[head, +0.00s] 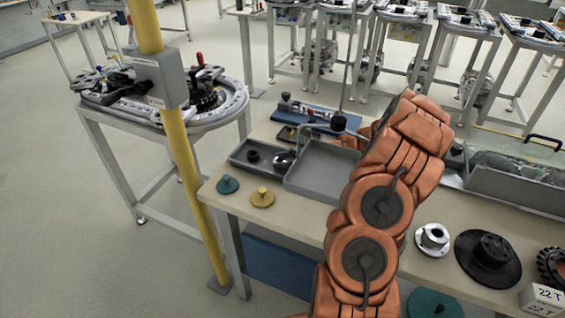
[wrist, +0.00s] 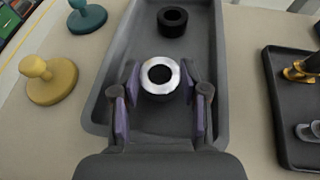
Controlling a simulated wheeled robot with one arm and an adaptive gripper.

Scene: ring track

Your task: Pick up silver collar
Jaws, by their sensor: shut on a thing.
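The silver collar (wrist: 160,90) is a bright ring with a dark hole, in the wrist view inside a grey tray (wrist: 218,100). My gripper (wrist: 160,80) is shut on it, with a purple-padded finger on each side. I cannot tell whether the collar touches the tray floor. In the head view my gripper (head: 285,158) is at the right end of the small tray (head: 240,163), where the collar is hard to make out. A black collar (wrist: 172,30) lies farther along the same tray, apart from my gripper.
A teal knobbed disc (head: 228,185) and a yellow one (head: 262,197) lie in front of the tray. A larger grey tray (head: 322,170) adjoins it on the right. A yellow post (head: 178,130) stands left of the bench. A flanged hub (head: 432,239) lies to the right.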

